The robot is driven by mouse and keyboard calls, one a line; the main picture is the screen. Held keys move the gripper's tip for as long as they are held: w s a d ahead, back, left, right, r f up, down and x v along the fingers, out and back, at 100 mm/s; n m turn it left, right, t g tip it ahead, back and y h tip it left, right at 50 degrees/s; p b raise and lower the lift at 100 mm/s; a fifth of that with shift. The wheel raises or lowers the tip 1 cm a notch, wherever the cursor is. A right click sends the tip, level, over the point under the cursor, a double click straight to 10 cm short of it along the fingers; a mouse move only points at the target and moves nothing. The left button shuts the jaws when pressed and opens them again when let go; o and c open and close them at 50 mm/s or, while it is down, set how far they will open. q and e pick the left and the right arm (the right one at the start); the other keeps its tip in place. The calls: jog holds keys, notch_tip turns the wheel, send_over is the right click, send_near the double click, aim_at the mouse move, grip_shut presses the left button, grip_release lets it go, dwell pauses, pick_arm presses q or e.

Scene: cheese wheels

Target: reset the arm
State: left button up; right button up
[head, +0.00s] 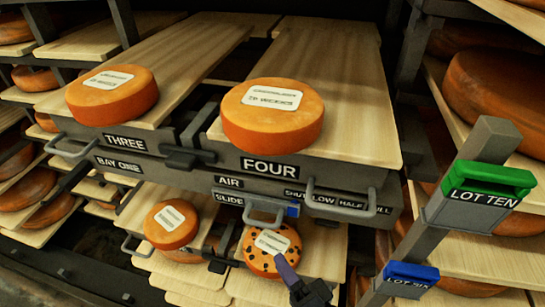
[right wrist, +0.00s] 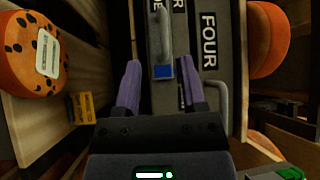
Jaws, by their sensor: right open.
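My right gripper (head: 290,275) shows at the bottom of the head view, its purple finger overlapping the lower edge of a dark-spotted orange cheese wheel (head: 261,258). In the right wrist view the two purple fingers (right wrist: 163,75) are apart with nothing held between them. Beyond them is the grey shelf front (right wrist: 208,85) marked FOUR. The spotted cheese (right wrist: 20,68) lies to the left there, clear of the fingers. My left gripper is in neither view.
Labelled cheese wheels sit on the boards THREE (head: 110,98) and FOUR (head: 268,125). Metal handles (head: 342,203) stick out from the shelf front. A post with a green LOT TEN holder (head: 482,190) and a blue holder (head: 410,272) stands at right. A yellow tag (right wrist: 80,107) shows below the spotted cheese.

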jog(key=s+d+f+n+g+h+b, duration=0.1)
jog(key=s+d+f+n+g+h, duration=0.15)
jog(key=f, duration=0.65)
jog(key=s+d+f+n+g+h+b, duration=0.1)
jog(key=s+d+f+n+g+h, duration=0.15)
jog(key=f, duration=0.75)
jog(key=s+d+f+n+g+h+b, duration=0.1)
jog(key=s+d+f+n+g, duration=0.2)
jog(key=f, duration=0.6)
jog(key=s+d+f+n+g+h+b, duration=0.1)
jog(key=s+d+f+n+g, duration=0.1)
jog(key=s, duration=0.7)
jog(key=s+d+f+n+g+h+b, duration=0.1)
jog(key=s+d+f+n+g+h, duration=0.1)
jog(key=s+f+g, duration=0.4)
jog(key=s+d+f+n, duration=0.1)
jog(key=s+d+f, duration=0.1)
jog(key=s+f, duration=0.1)
jog(key=shift+s+f+g, duration=0.3)
jog(key=shift+s, duration=0.25)
